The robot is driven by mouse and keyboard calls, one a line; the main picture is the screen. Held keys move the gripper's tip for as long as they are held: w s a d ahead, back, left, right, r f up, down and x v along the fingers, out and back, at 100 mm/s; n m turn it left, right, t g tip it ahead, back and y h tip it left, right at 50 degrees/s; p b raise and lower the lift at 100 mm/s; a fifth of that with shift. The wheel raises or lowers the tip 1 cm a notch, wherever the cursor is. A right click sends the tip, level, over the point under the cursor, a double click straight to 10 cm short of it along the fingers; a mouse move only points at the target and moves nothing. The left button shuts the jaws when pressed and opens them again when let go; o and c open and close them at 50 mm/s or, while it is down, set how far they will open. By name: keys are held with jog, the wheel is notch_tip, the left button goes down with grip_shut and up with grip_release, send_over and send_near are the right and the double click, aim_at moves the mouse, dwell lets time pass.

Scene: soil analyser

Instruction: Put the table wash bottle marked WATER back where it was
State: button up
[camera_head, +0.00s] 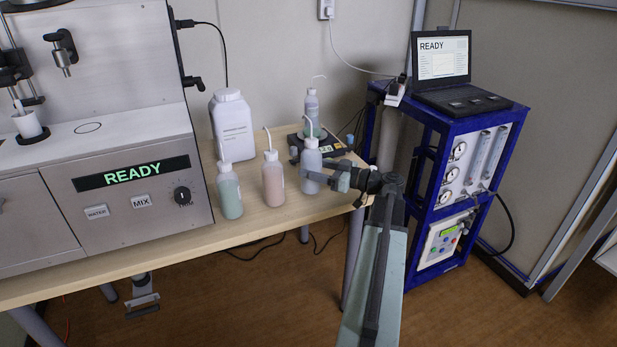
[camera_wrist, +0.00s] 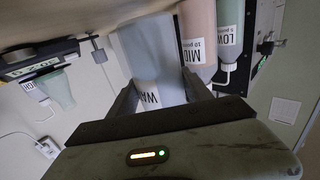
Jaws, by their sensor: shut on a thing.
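The wash bottle marked WATER (camera_head: 311,168) is white-blue with a bent spout, at the right end of a row near the table's front. It is upright. In the wrist view the bottle (camera_wrist: 150,50) is between my fingers, with "WA" readable on its label. My gripper (camera_head: 335,178) reaches in from the right and is shut on it; the fingers also show in the wrist view (camera_wrist: 160,90). I cannot tell whether its base touches the table. A pink bottle (camera_head: 273,183) marked MID (camera_wrist: 198,35) stands to its left.
A green bottle (camera_head: 230,194) marked LOW (camera_wrist: 229,40) stands left of the pink one. Another wash bottle (camera_head: 311,112) stands on a small scale (camera_head: 333,150) behind. A large white jug (camera_head: 233,127) and the analyser (camera_head: 110,205) are further left. A blue rack (camera_head: 440,180) stands right.

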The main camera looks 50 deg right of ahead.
notch_tip(320, 180, down, 2)
jog(key=shift+f+b, duration=0.15)
jog(key=shift+b, duration=0.4)
jog(key=shift+w+a+r, duration=0.1)
jog(key=shift+a+r, duration=0.1)
jog(key=shift+r, duration=0.05)
jog(key=o, duration=1)
jog(key=v, duration=1.2)
